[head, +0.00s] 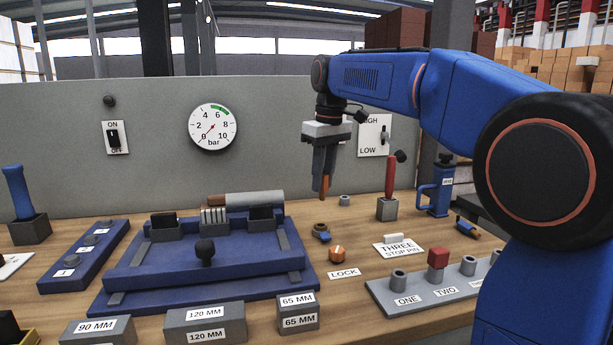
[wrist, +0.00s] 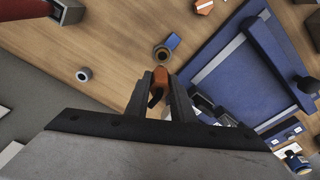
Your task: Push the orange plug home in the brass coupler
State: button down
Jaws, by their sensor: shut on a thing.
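My gripper (head: 321,178) points down above the bench and is shut on the orange plug (head: 324,187). In the wrist view the plug (wrist: 160,77) sits between the two fingers, with a dark curved piece on its near side. The brass coupler (head: 320,227) is a short ring standing on the bench below the plug, with a small blue part beside it. In the wrist view the coupler (wrist: 161,54) shows just beyond the plug's end, its mouth open. The plug is apart from the coupler, up in the air.
A grey ring (head: 344,200) stands behind the coupler. An orange knob (head: 337,254) by the LOCK label is in front. The blue fixture (head: 160,275) lies left, a red-handled lever (head: 389,180) right. A grey panel (head: 270,120) with a gauge (head: 213,128) stands behind.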

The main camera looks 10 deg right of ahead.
aim_at(322, 192)
jog(key=shift+s+a, duration=0.1)
jog(key=shift+a, duration=0.1)
jog(key=shift+f, duration=0.1)
jog(key=shift+f, duration=2.8)
jog(key=shift+f, duration=1.7)
jog(key=c, duration=1)
grip_release()
jog(key=shift+c, duration=0.2)
